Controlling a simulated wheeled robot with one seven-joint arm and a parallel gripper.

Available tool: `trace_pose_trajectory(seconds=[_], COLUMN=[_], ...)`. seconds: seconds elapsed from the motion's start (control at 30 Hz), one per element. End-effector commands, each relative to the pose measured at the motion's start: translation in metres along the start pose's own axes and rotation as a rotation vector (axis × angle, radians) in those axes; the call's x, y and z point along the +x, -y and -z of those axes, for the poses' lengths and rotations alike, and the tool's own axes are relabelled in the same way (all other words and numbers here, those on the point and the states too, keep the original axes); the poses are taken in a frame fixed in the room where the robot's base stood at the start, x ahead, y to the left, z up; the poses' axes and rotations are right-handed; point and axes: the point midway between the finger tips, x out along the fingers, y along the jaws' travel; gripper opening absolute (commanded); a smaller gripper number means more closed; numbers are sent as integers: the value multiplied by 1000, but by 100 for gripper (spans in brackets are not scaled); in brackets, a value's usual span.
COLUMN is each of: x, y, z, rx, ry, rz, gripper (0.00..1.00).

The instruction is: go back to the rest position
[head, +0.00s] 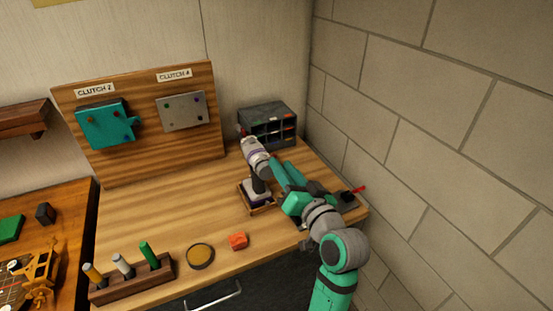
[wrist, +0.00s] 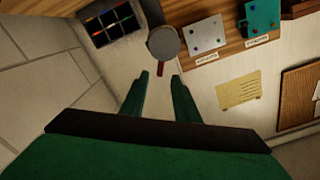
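My gripper (wrist: 160,78) shows two green fingers spread apart in the wrist view, with nothing held between them. In the head view my arm reaches over the right side of the workbench. A power drill (head: 257,160) with a light grey body and dark handle stands upright in a small wooden holder (head: 263,209), just left of my gripper. In the wrist view, a round grey end (wrist: 163,42), seemingly the drill's, with a small red piece below it, lies beyond the fingertips. My arm hides part of the bench's right end.
A wooden board (head: 140,157) carries a teal plate (head: 100,125) and a grey plate (head: 182,112). A dark compartment bin (head: 268,112) stands at the back. A handle rack (head: 133,283), round tin (head: 200,256) and orange block (head: 238,241) line the front. A block wall (head: 440,130) rises at right.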

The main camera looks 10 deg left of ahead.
Motion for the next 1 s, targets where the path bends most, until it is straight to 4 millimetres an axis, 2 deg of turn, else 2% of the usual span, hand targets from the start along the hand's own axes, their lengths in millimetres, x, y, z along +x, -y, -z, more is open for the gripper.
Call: trace_pose_trajectory(seconds=[0.2,0.7,0.83,1.0], x=[-12,-13,-18,-36], y=[0,-2,-15,-44], z=[0,-4,-24,-73], rx=[0,4,22,53], ry=[1,-1,-11,-37], rz=[1,-5,-41,-135], gripper=[28,28,28,28])
